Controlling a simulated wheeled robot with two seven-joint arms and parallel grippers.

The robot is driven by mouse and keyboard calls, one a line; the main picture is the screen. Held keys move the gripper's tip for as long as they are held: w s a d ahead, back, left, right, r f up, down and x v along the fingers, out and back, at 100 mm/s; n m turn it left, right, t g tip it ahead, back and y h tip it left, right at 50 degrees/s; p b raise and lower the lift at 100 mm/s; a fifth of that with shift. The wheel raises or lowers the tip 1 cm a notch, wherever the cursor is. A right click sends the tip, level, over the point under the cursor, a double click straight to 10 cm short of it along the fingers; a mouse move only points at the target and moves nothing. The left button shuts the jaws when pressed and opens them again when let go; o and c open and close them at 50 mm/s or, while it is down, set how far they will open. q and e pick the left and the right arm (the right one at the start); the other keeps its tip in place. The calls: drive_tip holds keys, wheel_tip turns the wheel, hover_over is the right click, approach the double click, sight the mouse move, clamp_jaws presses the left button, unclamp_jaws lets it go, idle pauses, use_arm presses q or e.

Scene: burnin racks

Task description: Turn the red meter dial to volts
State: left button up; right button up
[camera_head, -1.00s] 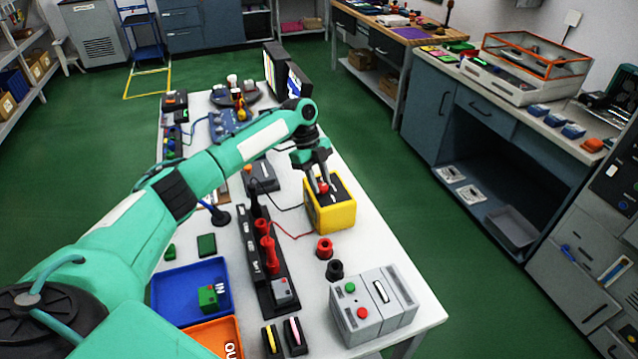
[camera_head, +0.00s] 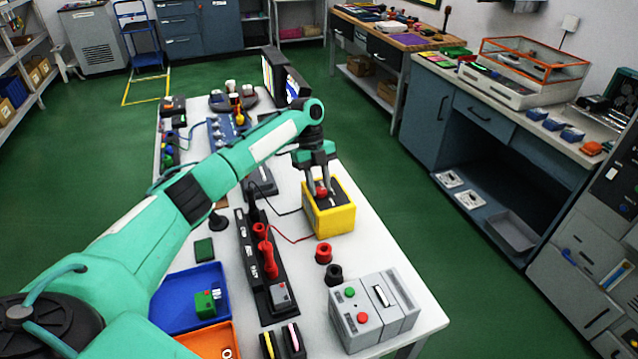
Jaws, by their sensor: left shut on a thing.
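The yellow meter (camera_head: 334,219) stands on the white table, right of the black strip with red plugs. Its red dial (camera_head: 321,192) is on its dark top face. My left gripper (camera_head: 320,190) points down over the meter, with its fingers shut on the red dial. The dial's marks are too small to read, and the fingers partly hide it. My right gripper is not in the view.
A red wire (camera_head: 290,236) runs from the black strip (camera_head: 258,262) to the meter. A grey box with buttons (camera_head: 375,312) stands at the table's front right. Red (camera_head: 323,252) and black (camera_head: 334,273) round pieces stand between them. A blue tray (camera_head: 172,302) lies front left.

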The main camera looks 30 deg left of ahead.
use_arm(q)
drive_tip(key=o, duration=1)
drive_tip(key=b+v, duration=0.1)
drive_tip(key=v, duration=0.4)
drive_tip(key=shift+w, duration=0.1)
drive_tip(key=v, duration=0.8)
drive_tip(key=shift+a+r+b, duration=0.1)
drive_tip(key=shift+r+b, duration=0.2)
drive_tip(key=shift+r, duration=0.1)
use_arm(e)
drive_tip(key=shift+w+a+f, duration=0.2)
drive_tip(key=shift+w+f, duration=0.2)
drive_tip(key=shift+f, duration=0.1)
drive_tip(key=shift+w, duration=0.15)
